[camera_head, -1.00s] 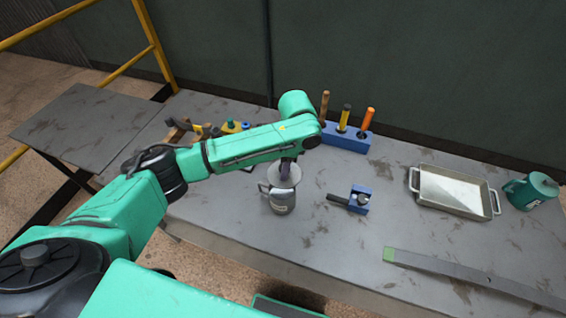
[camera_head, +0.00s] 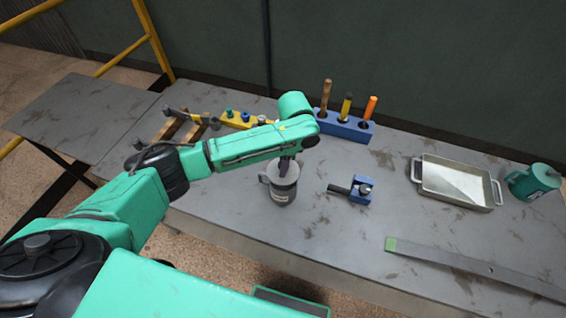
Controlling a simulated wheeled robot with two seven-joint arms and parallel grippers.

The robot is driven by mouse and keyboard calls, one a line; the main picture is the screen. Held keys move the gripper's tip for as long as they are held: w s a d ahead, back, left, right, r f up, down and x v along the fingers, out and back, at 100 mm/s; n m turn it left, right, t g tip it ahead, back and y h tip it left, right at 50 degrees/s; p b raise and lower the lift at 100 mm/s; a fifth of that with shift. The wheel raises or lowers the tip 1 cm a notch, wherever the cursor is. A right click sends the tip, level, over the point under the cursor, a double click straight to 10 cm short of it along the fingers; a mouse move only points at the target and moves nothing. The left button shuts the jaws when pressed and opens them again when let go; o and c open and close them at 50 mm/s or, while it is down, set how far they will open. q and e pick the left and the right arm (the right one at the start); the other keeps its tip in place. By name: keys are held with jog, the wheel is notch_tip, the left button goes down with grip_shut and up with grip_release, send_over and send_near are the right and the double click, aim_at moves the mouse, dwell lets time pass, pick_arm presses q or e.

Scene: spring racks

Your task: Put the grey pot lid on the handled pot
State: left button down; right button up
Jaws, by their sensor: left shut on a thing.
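The handled pot (camera_head: 283,193) is a grey cylinder standing upright near the front edge of the table, with its handle on the left side. The grey pot lid (camera_head: 273,171) is at the pot's mouth, level with the rim. I cannot tell whether it is fully seated. My left gripper (camera_head: 285,169) points down over the pot, shut on the lid. Its fingertips and the grip are small and partly hidden by the arm. My right gripper is not in view.
A blue block (camera_head: 358,191) with a dark bar lies right of the pot. Behind is a blue holder (camera_head: 345,129) with handled tools. My arm crosses the table's left side.

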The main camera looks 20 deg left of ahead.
pick_arm(q)
jog(key=shift+f+p, duration=0.25)
jog(key=shift+p, duration=0.1)
dwell(0.4)
jog(key=shift+f, duration=0.1)
dwell(0.3)
jog(key=shift+f, duration=0.1)
jog(key=shift+f+b, duration=0.3)
jog(key=shift+f, duration=0.3)
jog(key=shift+f, duration=0.1)
jog(key=shift+f, duration=0.55)
jog(key=shift+f, duration=0.25)
dwell(0.7)
